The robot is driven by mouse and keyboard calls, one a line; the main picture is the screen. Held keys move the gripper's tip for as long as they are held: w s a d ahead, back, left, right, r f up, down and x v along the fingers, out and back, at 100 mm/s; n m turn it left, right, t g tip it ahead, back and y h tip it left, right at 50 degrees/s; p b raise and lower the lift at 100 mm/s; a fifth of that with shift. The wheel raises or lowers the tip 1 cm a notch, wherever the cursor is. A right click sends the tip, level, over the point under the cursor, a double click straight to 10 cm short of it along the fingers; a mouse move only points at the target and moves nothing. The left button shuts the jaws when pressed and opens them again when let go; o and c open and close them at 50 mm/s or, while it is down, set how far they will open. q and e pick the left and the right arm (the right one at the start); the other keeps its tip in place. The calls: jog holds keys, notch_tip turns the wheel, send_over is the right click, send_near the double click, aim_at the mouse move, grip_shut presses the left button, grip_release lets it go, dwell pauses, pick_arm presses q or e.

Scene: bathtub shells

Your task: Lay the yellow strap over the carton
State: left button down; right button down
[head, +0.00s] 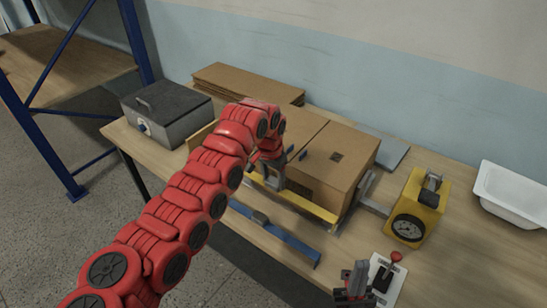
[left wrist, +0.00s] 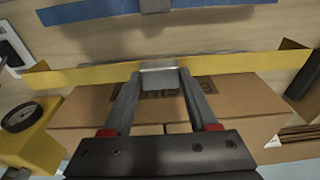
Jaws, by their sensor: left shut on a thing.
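The closed brown carton (head: 345,160) stands on the workbench. It also shows in the left wrist view (left wrist: 240,105), with dark print on it. The yellow strap (head: 312,206) runs along the carton's near side, and its ends bend toward the carton. In the left wrist view the yellow strap (left wrist: 230,65) carries a grey metal block at its middle. My left gripper (head: 271,178) is shut on that block, with one finger on each side (left wrist: 159,80). My arm hides part of the carton and strap. My right gripper (head: 355,278) is at the bottom edge; its opening is unclear.
A blue strap (head: 290,241) with a grey block lies nearer the front edge. A yellow gauge box (head: 425,200), a lever switch (head: 385,275) and a white tub (head: 510,190) are to the right. A grey case (head: 167,110) and flat cardboard (head: 245,82) are behind left.

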pick_arm(q)
jog(key=shift+r, duration=0.2)
jog(key=a+r+n+b, duration=0.2)
jog(key=a+n, duration=0.1)
jog(key=a, duration=0.5)
jog(key=s+a+r+n+b, duration=0.1)
jog(key=a+n, duration=0.3)
jog(key=a, duration=0.5)
jog(key=shift+r+y+b, duration=0.4)
jog(key=shift+r+b, duration=0.05)
jog(key=shift+r, duration=0.05)
jog(key=shift+a, duration=0.1)
jog(key=shift+d, duration=0.2)
